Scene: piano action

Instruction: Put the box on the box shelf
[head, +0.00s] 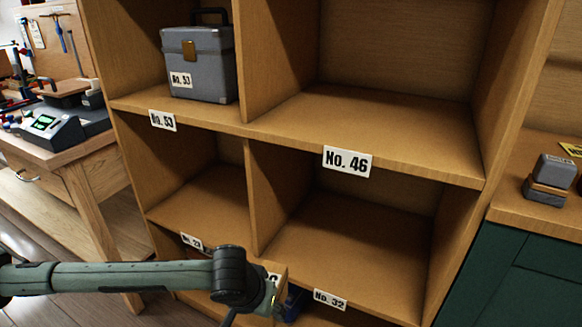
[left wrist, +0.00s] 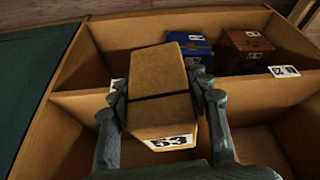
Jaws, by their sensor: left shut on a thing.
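My left gripper (left wrist: 158,92) is shut on a tan box (left wrist: 160,80) with a dark band across it, one finger on each side. A white number label (left wrist: 170,142) is on the box's near end; I cannot read it surely. In the head view the tan box (head: 281,285) shows partly behind my left wrist, low in front of the shelf. The wooden box shelf (head: 230,127) has several compartments with number labels. The No. 46 compartment (head: 380,120) and the No. 32 compartment (head: 350,240) look empty. My right gripper is out of view.
A grey case (head: 200,65) labelled No. 53 stands in the No. 53 compartment. A blue box (left wrist: 192,47) and a brown box (left wrist: 240,48) sit in the shelf. A dark green cabinet (head: 530,275) adjoins at right; a wooden workbench (head: 75,150) stands at left.

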